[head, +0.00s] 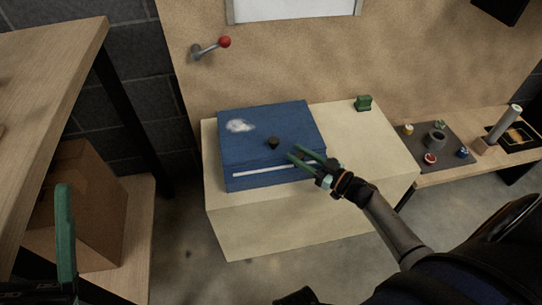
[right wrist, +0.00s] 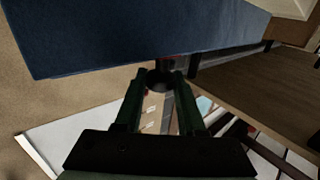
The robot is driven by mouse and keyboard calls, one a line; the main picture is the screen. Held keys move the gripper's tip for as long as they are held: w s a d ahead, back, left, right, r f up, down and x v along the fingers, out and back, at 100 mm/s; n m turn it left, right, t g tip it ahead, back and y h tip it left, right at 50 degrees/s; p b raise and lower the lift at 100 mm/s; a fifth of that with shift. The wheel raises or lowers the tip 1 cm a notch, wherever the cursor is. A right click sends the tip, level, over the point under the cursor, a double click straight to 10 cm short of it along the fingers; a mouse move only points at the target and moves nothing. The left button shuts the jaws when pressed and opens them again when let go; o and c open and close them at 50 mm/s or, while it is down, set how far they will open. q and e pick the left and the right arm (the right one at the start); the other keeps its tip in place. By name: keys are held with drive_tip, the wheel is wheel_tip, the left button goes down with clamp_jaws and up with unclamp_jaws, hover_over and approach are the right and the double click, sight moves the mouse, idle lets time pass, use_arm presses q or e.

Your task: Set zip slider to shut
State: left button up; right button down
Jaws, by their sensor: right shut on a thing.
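A blue case (head: 245,155) lies on the pale bench, with a white strip (head: 265,171) along its near side and a dark knob (head: 273,143) on top. My right gripper (head: 293,152) reaches in from the right over the case, by the strip's right end. In the right wrist view its fingers (right wrist: 159,74) are shut on a small dark piece, the zip slider (right wrist: 160,79), beside the blue case (right wrist: 130,30). Of my left gripper (head: 65,230), one green finger shows at far left, away from the case.
A green block (head: 363,103) stands at the bench's back right. A dark mat (head: 455,151) with several small items lies on the lower shelf. A red-knobbed lever (head: 224,42) juts from the back panel. A cardboard box (head: 90,205) and wooden shelving stand left. The bench front is clear.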

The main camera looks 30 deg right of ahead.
sight(319, 153)
drive_tip(key=d, duration=0.1)
drive_tip(key=s+d, duration=0.1)
drive_tip(key=d, duration=0.3)
drive_tip(key=shift+s+d, duration=0.2)
drive_tip(key=shift+s, duration=0.15)
drive_tip(key=c, duration=0.5)
unclamp_jaws()
drive_tip(key=p+v, duration=0.2)
drive_tip(key=v, duration=1)
drive_tip(key=shift+s, duration=0.2)
drive_tip(key=shift+d, duration=0.15)
